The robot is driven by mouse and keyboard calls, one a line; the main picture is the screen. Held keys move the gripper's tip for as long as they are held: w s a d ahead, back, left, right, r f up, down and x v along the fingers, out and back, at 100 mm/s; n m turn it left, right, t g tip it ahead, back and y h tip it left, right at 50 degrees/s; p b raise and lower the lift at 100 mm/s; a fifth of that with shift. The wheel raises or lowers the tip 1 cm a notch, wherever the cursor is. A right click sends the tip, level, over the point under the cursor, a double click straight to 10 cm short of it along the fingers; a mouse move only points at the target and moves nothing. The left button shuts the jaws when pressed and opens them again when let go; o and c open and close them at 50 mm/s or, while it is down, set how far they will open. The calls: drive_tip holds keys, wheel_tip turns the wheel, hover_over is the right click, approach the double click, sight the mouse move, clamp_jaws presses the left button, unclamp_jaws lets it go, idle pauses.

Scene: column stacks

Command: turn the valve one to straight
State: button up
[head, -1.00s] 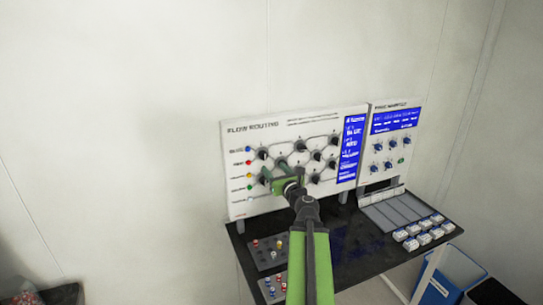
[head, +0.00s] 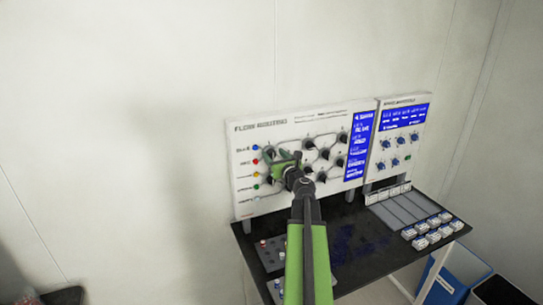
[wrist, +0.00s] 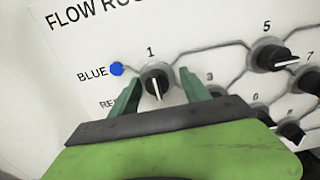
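The flow routing panel (head: 246,205) stands upright at the back of the table, with several black valve knobs on it. In the wrist view, valve one (wrist: 156,82) is a black knob under the label "1", right of the blue dot (wrist: 116,69). Its white pointer line runs nearly vertical, pointing down. My gripper (wrist: 160,88) is open, with one green finger on each side of this knob. I cannot tell whether the fingers touch it. In the head view, my gripper (head: 283,158) covers the upper left knobs.
Valve five (wrist: 273,56) is to the right of the gripper, with other knobs below it. A second panel with a blue screen (head: 405,118) stands at right. White-topped blocks (head: 420,243) and a grey tray (head: 270,255) lie on the black table (head: 345,245).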

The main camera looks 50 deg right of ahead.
drive_tip(key=shift+w+a, duration=0.15)
clamp_jaws()
drive_tip(key=shift+d, duration=0.25)
drive_tip(key=shift+a, duration=0.2)
drive_tip(key=n, duration=0.4)
drive_tip(key=shift+a+f, duration=0.1)
drive_tip(key=n, duration=0.6)
drive_tip(key=shift+a, duration=0.1)
drive_tip(key=n, duration=0.4)
drive_tip(key=shift+f+n, duration=0.1)
drive_tip(key=shift+n, duration=1.8)
